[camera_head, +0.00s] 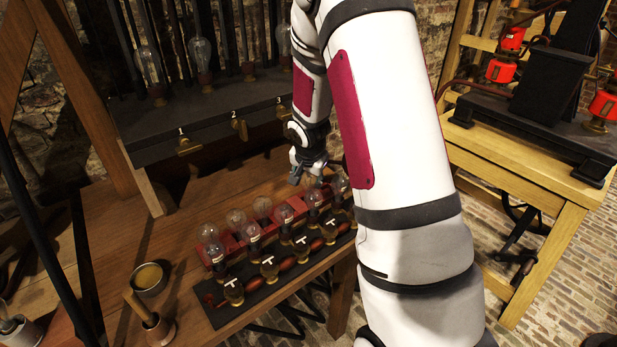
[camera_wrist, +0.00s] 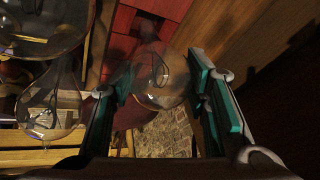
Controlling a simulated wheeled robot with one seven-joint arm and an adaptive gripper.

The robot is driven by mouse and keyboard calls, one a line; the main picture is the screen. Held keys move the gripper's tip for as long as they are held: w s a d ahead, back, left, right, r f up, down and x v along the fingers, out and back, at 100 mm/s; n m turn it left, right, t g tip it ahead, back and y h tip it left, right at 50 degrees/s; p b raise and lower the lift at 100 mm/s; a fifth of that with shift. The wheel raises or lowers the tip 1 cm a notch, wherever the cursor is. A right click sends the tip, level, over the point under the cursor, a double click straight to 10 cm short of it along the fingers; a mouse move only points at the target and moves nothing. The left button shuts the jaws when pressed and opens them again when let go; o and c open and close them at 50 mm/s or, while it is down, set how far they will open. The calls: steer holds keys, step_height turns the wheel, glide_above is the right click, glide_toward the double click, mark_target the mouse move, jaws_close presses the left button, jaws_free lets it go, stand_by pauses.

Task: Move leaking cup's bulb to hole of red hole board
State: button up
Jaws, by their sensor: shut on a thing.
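My gripper (camera_head: 308,180) is low over the back right part of the bench, partly hidden by my arm in the head view. In the wrist view its teal-lined fingers (camera_wrist: 162,88) are closed on a clear glass bulb (camera_wrist: 158,78). The red hole board (camera_head: 210,253) lies along the bench behind a dark board (camera_head: 225,316), with several bulbs along it. It also shows in the wrist view (camera_wrist: 122,48), beyond the held bulb. Several cups (camera_head: 234,291) stand on the dark board, with bulbs above them. I cannot tell which cup leaks, or whether the held bulb touches the board.
A brass bowl (camera_head: 149,279) and a cup with a wooden handle (camera_head: 158,327) stand at the left of the bench. A dark rack with bulbs (camera_head: 200,115) stands behind. Other glass bulbs (camera_wrist: 48,105) are close to the left finger. Bare wood (camera_head: 115,240) lies at left.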

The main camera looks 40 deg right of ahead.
steer(key=shift+f+b, duration=0.35)
steer(key=shift+f, duration=0.15)
steer(key=o, duration=1)
steer(key=s+a+r+n, duration=0.2)
steer(key=s+a+r, duration=0.3)
steer(key=r, duration=0.2)
steer(key=s+a+r+n+y, duration=0.1)
steer(key=s+a+r+n, duration=0.1)
steer(key=s+a+r, duration=0.4)
steer(key=s+a+r+n, duration=0.2)
steer(key=s+a+r, duration=0.15)
steer(key=r, duration=0.55)
steer(key=s+a+n, duration=0.2)
steer(key=s, duration=0.2)
steer(key=s+a+r+n+y, duration=0.1)
steer(key=s+a+n, duration=0.1)
steer(key=s, duration=0.3)
steer(key=s+a+r+n+y, duration=0.1)
steer(key=s+a+n, duration=0.2)
steer(key=s, duration=0.2)
steer(key=shift+s+a, duration=0.1)
steer(key=shift+s, duration=0.1)
